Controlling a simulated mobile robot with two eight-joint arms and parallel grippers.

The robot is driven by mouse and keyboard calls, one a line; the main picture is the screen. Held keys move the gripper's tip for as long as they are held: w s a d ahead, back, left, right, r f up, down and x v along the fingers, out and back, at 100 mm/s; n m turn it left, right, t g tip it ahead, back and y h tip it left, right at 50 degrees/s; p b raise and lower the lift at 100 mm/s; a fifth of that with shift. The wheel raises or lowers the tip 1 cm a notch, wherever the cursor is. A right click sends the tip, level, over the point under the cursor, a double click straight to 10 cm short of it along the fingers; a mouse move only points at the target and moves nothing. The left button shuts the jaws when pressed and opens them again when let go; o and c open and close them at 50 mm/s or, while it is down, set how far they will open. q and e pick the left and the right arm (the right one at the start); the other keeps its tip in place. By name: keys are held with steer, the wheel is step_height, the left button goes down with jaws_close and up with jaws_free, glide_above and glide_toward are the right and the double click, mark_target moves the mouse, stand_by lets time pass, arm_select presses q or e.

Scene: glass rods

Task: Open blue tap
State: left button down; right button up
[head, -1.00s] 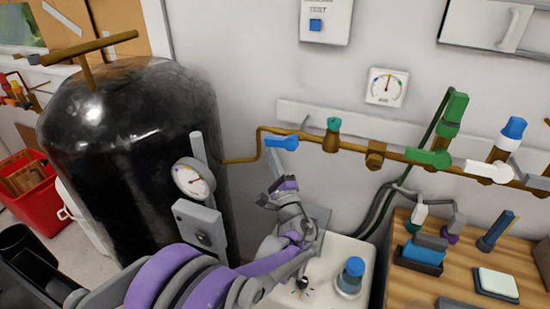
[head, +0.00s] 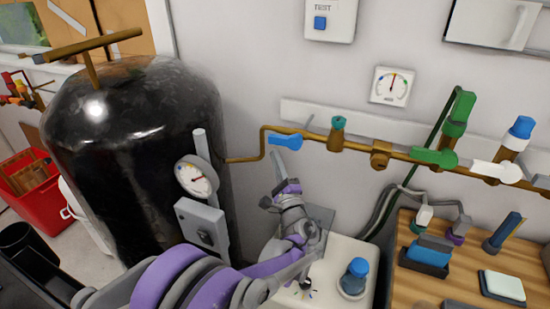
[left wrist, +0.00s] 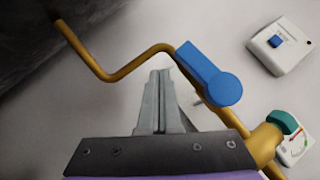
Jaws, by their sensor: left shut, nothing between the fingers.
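The blue tap (head: 285,140) is a flat lever on the brass pipe, at the pipe's left end on the wall. In the left wrist view the blue tap (left wrist: 210,74) lies just right of and beyond my fingertips, its round end to the lower right and its handle to the upper left. My left gripper (head: 278,162) points up from below the tap. Its fingers are shut together and empty, and they also show in the left wrist view (left wrist: 160,75). I cannot tell whether they touch the tap. My right gripper is not in view.
The brass pipe (head: 350,147) runs along the wall, with a teal-topped valve (head: 337,128), a green tap (head: 435,157) and a white tap (head: 497,171) to the right. A black tank (head: 135,165) with a gauge stands left. A white unit (head: 330,262) and wooden bench are below.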

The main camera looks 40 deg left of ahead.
mark_target(282, 141)
arm_select(q)
steer(key=s+d+f+b, duration=0.2)
steer(key=s+f, duration=0.5)
steer(key=f, duration=0.2)
steer(key=s+r+n+g+h+p, duration=0.2)
steer(key=s+g+h+p, duration=0.15)
steer(key=s+h, duration=0.65)
step_height(282, 141, up, 13)
steer(key=s+d+m+t+h+p, duration=0.25)
steer(key=m+t+h+p, duration=0.4)
steer(key=m, duration=1.55)
steer(key=w+a+f+g, duration=0.1)
steer(key=w+a, duration=0.1)
steer(key=w, duration=0.7)
steer(key=w+a+f+g+y, duration=0.1)
steer(key=w+a, duration=0.1)
steer(key=w, duration=0.7)
steer(key=shift+w+f+m, duration=0.2)
steer(key=shift+w+m, duration=0.1)
steer(key=shift+w, duration=0.05)
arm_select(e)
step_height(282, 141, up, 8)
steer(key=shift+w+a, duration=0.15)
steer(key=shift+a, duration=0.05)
